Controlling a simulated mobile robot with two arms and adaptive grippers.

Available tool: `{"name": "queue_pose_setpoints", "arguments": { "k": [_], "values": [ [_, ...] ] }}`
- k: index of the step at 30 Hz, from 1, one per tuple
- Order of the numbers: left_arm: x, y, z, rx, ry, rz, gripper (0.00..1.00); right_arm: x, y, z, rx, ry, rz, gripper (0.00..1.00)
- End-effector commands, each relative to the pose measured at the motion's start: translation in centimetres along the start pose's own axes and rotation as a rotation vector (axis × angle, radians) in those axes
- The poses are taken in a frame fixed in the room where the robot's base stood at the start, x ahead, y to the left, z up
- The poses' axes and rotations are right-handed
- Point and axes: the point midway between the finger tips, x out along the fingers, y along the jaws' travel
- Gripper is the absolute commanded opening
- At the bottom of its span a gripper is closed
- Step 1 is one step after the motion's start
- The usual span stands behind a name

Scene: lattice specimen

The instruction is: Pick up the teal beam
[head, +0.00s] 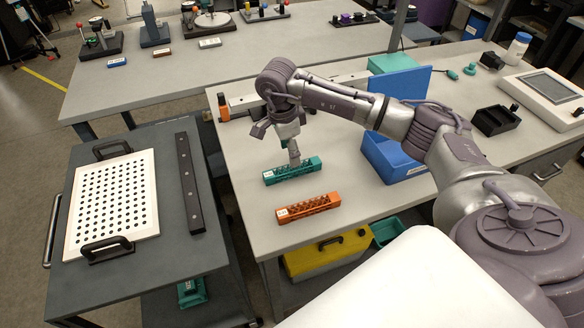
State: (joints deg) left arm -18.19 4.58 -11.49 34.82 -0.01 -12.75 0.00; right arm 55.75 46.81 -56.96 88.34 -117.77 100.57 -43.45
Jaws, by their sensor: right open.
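The teal beam (304,170) is a short lattice bar with a white label at its left end. It lies on the grey workbench (240,165), to the left of the blue bin. My right gripper (294,161) points down over the middle of the teal beam, with its fingers at or just above the beam's top. It is open, but the gap between its fingers is hard to see from here. I cannot tell whether the fingers touch the beam. My left gripper is not in view.
An orange lattice beam (309,207) lies just in front of the teal one. A blue bin (392,160) stands to the right. A dark cart (150,268) with a white perforated plate (112,203) and a dark bar (188,182) stands left. A yellow case (322,256) sits below the bench edge.

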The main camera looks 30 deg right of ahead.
Motion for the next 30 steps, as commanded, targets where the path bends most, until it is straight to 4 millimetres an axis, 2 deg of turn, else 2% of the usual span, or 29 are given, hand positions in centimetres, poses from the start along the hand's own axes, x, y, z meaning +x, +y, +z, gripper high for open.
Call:
{"name": "queue_pose_setpoints", "arguments": {
  "k": [3,7,12,20,23,30],
  "values": [
    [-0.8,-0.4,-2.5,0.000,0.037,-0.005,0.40,0.8,0.3,0.1,-0.001,0.001,0.004,0.61],
    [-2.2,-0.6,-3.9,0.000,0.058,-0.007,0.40,2.7,0.7,0.3,-0.001,0.001,0.006,0.61],
    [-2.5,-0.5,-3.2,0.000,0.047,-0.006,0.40,4.8,0.6,0.3,0.000,0.000,0.002,0.61],
    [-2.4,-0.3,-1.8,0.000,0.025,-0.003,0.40,5.3,0.6,0.3,-0.001,-0.001,0.000,0.61],
    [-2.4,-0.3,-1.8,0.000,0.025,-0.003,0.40,5.3,0.6,0.3,-0.001,-0.001,0.000,0.47],
    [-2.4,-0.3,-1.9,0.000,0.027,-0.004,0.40,5.3,0.6,0.3,0.000,-0.001,0.000,0.07]
  ]
}}
